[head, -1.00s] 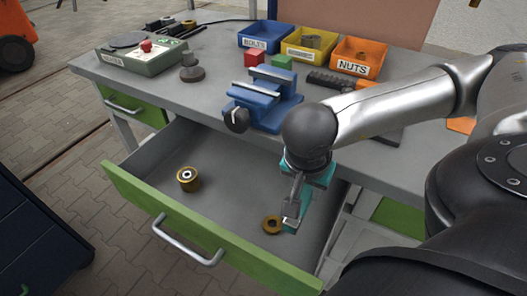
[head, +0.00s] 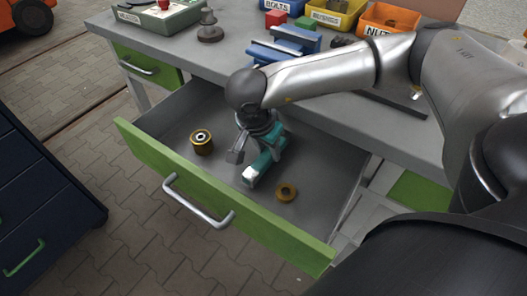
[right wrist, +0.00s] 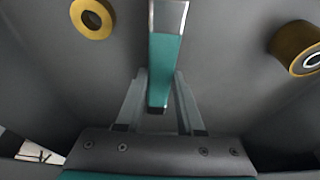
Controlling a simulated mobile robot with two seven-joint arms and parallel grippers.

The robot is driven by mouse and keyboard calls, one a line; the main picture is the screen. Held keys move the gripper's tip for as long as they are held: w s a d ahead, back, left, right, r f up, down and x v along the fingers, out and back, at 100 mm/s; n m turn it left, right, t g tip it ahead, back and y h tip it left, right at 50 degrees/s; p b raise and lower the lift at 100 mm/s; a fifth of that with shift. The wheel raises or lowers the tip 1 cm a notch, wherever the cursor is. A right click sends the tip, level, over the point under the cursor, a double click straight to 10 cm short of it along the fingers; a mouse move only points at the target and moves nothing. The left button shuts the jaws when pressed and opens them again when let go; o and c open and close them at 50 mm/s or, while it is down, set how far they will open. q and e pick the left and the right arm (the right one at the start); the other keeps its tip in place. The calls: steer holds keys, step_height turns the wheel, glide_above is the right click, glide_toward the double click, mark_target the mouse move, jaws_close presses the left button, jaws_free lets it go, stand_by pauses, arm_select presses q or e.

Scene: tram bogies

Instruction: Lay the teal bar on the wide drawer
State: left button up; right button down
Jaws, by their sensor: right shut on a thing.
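The teal bar (head: 262,162) has a bare silver end and is tilted in the head view. It is inside the wide drawer (head: 262,223), between the two brass parts. The drawer is pulled out, with a grey floor and a green front. My right gripper (head: 257,153) is shut on the bar and partly hides it. In the right wrist view the bar (right wrist: 165,65) runs between the fingers (right wrist: 158,105), its silver end pointing away. I cannot tell whether the bar touches the drawer floor. My left gripper is not in view.
A brass roller (head: 201,142) stands in the drawer left of the bar, and a brass ring (head: 286,192) lies to its right. The drawer front has a silver handle (head: 198,203). Above is the bench top with a blue vise (head: 285,47) and bins. A dark cabinet (head: 45,200) stands left.

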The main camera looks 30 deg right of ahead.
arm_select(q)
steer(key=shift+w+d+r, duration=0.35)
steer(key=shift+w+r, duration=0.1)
arm_select(e)
steer(key=shift+w+a+f, duration=0.25)
steer(key=shift+w+f, duration=0.4)
steer(key=shift+f, duration=0.05)
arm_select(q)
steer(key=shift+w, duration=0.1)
arm_select(e)
steer(key=shift+f, duration=0.1)
steer(key=c, duration=0.9)
jaws_free()
steer(key=shift+c, duration=0.2)
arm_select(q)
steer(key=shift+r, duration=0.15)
arm_select(e)
steer(key=o, duration=0.4)
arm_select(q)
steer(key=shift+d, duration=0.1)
